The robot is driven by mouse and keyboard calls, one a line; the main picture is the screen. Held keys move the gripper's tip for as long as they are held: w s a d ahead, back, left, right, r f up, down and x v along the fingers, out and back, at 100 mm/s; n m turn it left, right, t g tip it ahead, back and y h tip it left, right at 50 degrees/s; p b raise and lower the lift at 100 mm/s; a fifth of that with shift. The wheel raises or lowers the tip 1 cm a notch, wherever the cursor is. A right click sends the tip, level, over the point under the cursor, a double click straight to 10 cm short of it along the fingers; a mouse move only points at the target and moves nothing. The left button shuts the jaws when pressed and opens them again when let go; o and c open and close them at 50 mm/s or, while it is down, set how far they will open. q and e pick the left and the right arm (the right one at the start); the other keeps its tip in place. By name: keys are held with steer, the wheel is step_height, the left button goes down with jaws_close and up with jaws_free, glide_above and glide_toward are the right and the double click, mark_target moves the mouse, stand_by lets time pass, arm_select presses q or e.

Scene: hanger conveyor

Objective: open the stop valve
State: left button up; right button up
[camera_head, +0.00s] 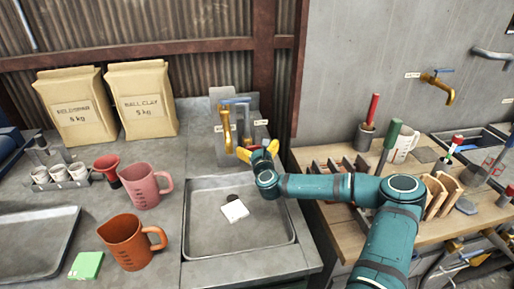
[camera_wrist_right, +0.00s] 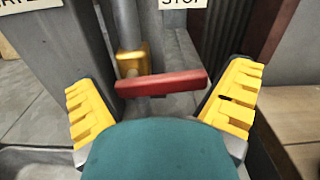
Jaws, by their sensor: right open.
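The stop valve shows in the right wrist view as a red lever (camera_wrist_right: 160,83) lying crosswise on a brass body (camera_wrist_right: 133,63), under a label (camera_wrist_right: 183,4) reading STOP. My right gripper (camera_head: 259,151) is at the back edge of the sink, in front of the tap panel. In the right wrist view its yellow fingers (camera_wrist_right: 162,103) are spread wide, one on each side of the red lever. I see no clear contact between fingers and lever. In the head view the lever is mostly hidden by my gripper. My left gripper is out of view.
A brass tap (camera_head: 226,125) stands left of my right gripper. The sink (camera_head: 188,235) below holds a white block (camera_head: 235,211). A pink jug (camera_head: 143,188) and an orange jug (camera_head: 126,243) stand left of it. A wooden bench (camera_head: 320,155) with upright tools lies right.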

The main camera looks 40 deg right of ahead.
mark_target(247, 137)
steer(key=c, duration=1)
steer(key=shift+c, duration=0.2)
steer(key=n, duration=0.1)
steer(key=r+n+p, duration=0.1)
steer(key=n, duration=0.1)
steer(key=shift+w+a, duration=0.1)
steer(key=shift+a, duration=0.05)
steer(key=n, duration=0.3)
steer(key=r+n, duration=0.1)
steer(key=n, duration=0.1)
steer(key=shift+w+a+p, duration=0.2)
steer(key=shift+a+p, duration=0.15)
steer(key=shift+p, duration=0.05)
steer(key=n, duration=0.3)
steer(key=shift+w+a+r+n, duration=0.1)
steer(key=shift+w+a+n, duration=0.1)
steer(key=shift+a+n, duration=0.15)
steer(key=shift+w+a+r+n+b, duration=0.15)
steer(key=shift+n+b, duration=0.1)
steer(key=shift+n, duration=0.4)
steer(key=shift+a+f+n+b, duration=0.1)
steer(key=shift+n+b, duration=0.2)
steer(key=shift+n, duration=0.35)
steer(key=shift+w+a+r+n+b, duration=0.15)
steer(key=shift+n+b, duration=0.1)
steer(key=shift+n, duration=0.4)
steer(key=shift+s+f, duration=0.1)
